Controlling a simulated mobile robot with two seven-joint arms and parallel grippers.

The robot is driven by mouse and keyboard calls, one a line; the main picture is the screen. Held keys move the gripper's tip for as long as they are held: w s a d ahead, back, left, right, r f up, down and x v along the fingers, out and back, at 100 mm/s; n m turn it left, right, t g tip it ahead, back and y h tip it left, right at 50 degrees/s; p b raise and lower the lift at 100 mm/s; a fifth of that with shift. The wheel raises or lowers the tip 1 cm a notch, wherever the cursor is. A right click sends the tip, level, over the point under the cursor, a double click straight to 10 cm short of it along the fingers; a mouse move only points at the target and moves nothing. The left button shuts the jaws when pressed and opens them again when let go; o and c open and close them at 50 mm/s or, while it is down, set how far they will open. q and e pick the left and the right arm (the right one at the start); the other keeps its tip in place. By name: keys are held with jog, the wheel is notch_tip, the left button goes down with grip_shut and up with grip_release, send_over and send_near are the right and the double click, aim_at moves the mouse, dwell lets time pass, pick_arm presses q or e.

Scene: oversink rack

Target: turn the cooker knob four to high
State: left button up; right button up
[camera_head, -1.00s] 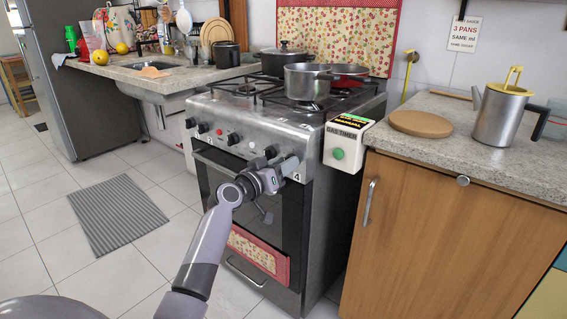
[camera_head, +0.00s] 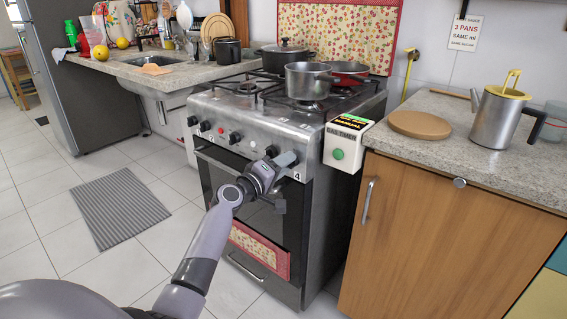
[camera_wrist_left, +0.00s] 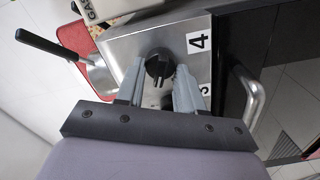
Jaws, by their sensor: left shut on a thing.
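The cooker (camera_head: 250,125) has a row of black knobs on its steel front. Knob four (camera_wrist_left: 158,68) is black and sits beside the printed label 4 in the left wrist view. My left gripper (camera_wrist_left: 159,78) has one finger on each side of it and is shut on it. In the head view the gripper (camera_head: 290,159) is at the right end of the cooker front and hides knob four. Another knob (camera_head: 271,151) shows just left of it. A further knob is partly hidden below knob four in the wrist view. My right gripper is not in view.
A white gas timer box (camera_head: 345,148) is close to the right of my gripper. Pots, including a steel one (camera_head: 308,84), stand on the hob above. The oven handle (camera_head: 225,160) runs below the knobs. The floor in front is clear except a grey mat (camera_head: 118,210).

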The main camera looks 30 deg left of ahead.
pick_arm(q)
jog(key=shift+n, duration=0.5)
jog(key=o, duration=1)
jog(key=s+p, duration=0.1)
jog(key=s, duration=0.6)
jog(key=shift+a, duration=0.3)
jog(key=shift+s, duration=0.1)
jog(key=s+d+f+m+g+h, duration=0.1)
jog(key=s+d+f+m+g, duration=0.3)
jog(key=s+d+f+m, duration=0.6)
jog(key=s+d+f+m+g, duration=0.45)
jog(key=s+d+f, duration=0.65)
jog(key=s, duration=0.4)
notch_tip(320, 180, up, 14)
jog(key=s+a+m+p, duration=0.1)
jog(key=p, duration=1.5)
jog(key=shift+s+f+t+p, duration=0.15)
jog(key=shift+s+t+p, duration=0.05)
jog(key=shift+t+p, duration=0.25)
